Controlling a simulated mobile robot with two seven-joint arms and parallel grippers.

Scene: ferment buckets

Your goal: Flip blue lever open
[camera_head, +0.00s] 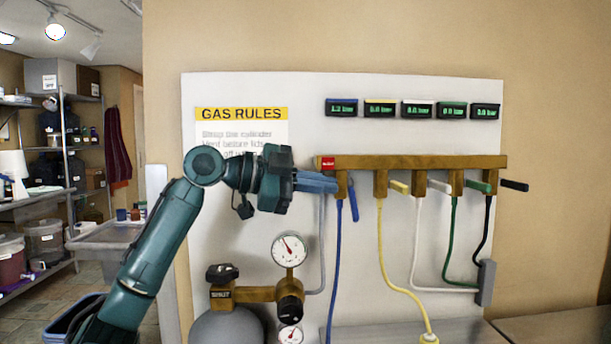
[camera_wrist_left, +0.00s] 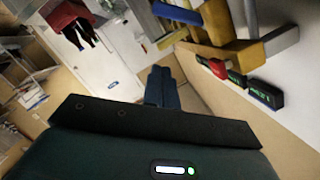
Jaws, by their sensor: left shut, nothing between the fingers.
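The blue lever (camera_head: 354,201) hangs downward at the left end of the brass manifold (camera_head: 430,162) on the wall panel. Its blue hose (camera_head: 335,270) runs down beside it. The yellow lever (camera_head: 399,187), white lever (camera_head: 440,186), green lever (camera_head: 479,187) and black lever (camera_head: 515,185) stick out roughly level. My left gripper (camera_head: 335,185) is shut and empty, its tips at the manifold's left end, just left of and above the blue lever. I cannot tell whether they touch it. In the left wrist view the shut fingers (camera_wrist_left: 162,88) show. My right gripper is out of view.
Small displays (camera_head: 342,108) sit above the manifold; the leftmost reads about 1.2 bar. A regulator with a gauge (camera_head: 290,249) and a grey cylinder (camera_head: 226,328) stand below my left arm. Shelves (camera_head: 60,150) and a grey tub (camera_head: 105,236) are at the left.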

